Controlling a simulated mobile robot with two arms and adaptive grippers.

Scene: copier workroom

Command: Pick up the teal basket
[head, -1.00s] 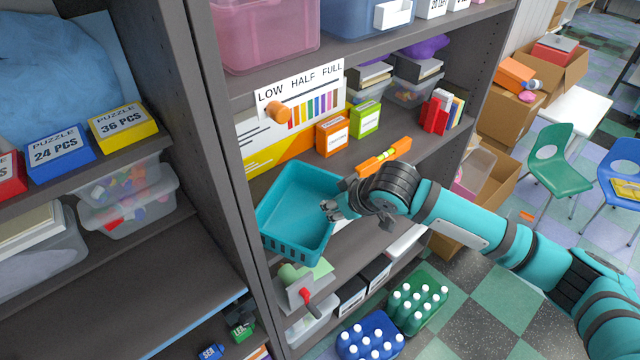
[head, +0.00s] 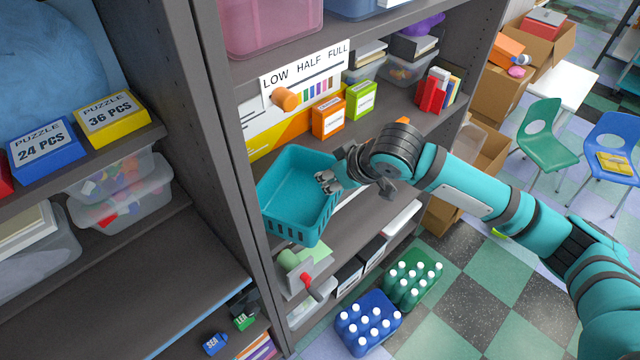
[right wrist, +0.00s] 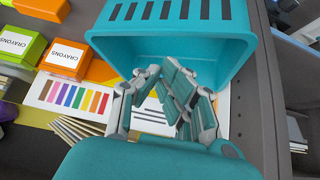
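My left gripper is not in view.
A "LOW HALF FULL" board (head: 306,74), an orange crayon box (head: 328,117) and a green one (head: 361,100) stand behind the basket. Bottles in a blue crate (head: 363,340) and a green crate (head: 416,287) are below. A dark shelf upright (head: 222,150) is close on the left.

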